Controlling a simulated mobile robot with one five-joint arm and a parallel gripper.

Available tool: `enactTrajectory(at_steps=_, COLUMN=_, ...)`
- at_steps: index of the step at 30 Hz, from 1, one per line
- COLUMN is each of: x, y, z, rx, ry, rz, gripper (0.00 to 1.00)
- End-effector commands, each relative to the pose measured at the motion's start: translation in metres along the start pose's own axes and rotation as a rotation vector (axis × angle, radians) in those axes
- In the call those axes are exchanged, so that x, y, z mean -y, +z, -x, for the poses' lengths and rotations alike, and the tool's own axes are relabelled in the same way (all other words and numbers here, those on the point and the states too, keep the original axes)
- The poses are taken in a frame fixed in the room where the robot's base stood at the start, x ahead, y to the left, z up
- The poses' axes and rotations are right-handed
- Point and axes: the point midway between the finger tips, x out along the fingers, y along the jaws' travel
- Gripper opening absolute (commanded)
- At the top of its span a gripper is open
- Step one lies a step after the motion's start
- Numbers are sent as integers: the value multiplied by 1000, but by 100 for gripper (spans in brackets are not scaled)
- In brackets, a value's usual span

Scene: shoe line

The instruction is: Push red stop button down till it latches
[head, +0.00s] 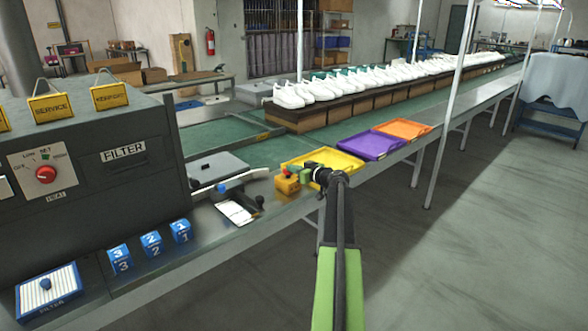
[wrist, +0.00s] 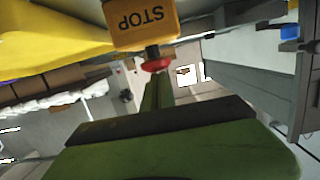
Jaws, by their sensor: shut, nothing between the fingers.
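The red stop button (head: 288,171) sits on top of a small yellow-orange box (head: 287,186) at the front edge of the line. In the wrist view the scene is upside down; the box (wrist: 145,22) reads STOP, and the red button (wrist: 157,65) stands out from it on a dark stem. My gripper (head: 303,176) is beside the button in the head view, its fingers shut and empty. In the wrist view its green fingertips (wrist: 157,78) overlap the button's edge. I cannot tell whether they touch it.
A yellow tray (head: 345,161) lies just behind my gripper, with purple (head: 373,147) and orange (head: 404,129) trays beyond. Left of the box are a dark-handled lever (head: 258,203), blue numbered blocks (head: 151,244) and a grey machine (head: 90,200). The floor at right is clear.

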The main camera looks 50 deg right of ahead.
Motion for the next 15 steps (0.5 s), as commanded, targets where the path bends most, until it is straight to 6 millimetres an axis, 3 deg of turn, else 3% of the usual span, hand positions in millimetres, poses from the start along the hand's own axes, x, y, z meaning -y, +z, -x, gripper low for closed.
enactTrajectory(at_steps=1, x=2, y=4, z=-1, rx=16, ry=-5, rz=12, gripper=0)
enactTrajectory(at_steps=4, x=4, y=-8, z=1, rx=13, ry=-6, rz=11, gripper=0)
enactTrajectory(at_steps=10, x=8, y=-56, z=14, rx=-3, ry=-6, rz=6, gripper=0)
enactTrajectory(at_steps=15, x=6, y=-47, z=58, rx=-5, ry=2, rz=3, gripper=0)
